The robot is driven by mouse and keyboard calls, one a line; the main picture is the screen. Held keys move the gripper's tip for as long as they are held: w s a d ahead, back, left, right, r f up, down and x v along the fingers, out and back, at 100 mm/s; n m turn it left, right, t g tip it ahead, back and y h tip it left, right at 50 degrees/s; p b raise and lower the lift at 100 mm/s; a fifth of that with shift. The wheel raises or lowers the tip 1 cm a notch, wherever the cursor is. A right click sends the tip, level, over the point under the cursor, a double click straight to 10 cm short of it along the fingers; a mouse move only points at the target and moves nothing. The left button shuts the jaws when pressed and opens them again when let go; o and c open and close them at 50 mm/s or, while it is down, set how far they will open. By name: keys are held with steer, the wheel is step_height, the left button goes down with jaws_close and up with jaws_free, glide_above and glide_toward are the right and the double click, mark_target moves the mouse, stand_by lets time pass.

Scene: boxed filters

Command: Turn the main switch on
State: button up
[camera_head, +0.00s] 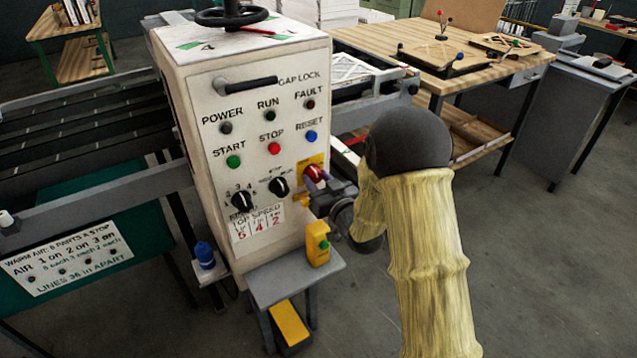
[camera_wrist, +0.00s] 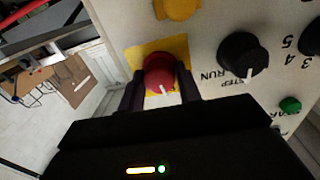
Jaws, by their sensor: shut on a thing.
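The main switch (camera_head: 314,173) is a red knob on a yellow plate at the right of the white control panel. In the wrist view the red knob (camera_wrist: 159,72) has a white pointer mark and sits between my two dark fingers. My gripper (camera_head: 318,184) is shut on the red knob, one finger on each side of it. The wrist view shows my gripper (camera_wrist: 160,90) close against the panel. Part of the knob's rim is hidden by the fingers.
Black selector knobs (camera_head: 279,187) stand close beside the red knob. Above are the red stop button (camera_head: 274,148) and blue reset button (camera_head: 311,136). A yellow box with a green button (camera_head: 318,245) stands below on a small grey stand (camera_head: 290,278). A wooden table (camera_head: 470,75) is behind.

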steer(key=m, duration=0.2)
steer(key=m+b, duration=0.1)
steer(key=m, duration=0.1)
steer(key=shift+w+r, duration=0.1)
steer(key=shift+r, duration=0.2)
steer(key=m, duration=0.3)
steer(key=shift+r+m, duration=0.1)
steer(key=shift+m, duration=0.3)
steer(key=m, duration=0.3)
steer(key=shift+d+p, duration=0.1)
steer(key=shift+p, duration=0.2)
steer(key=shift+m+g+y+p, duration=0.35)
steer(key=shift+m+p, duration=0.3)
steer(key=shift+m, duration=1.45)
steer(key=o, duration=1)
steer(key=shift+w, duration=0.1)
steer(key=shift+c, duration=0.2)
steer(key=shift+f, duration=0.2)
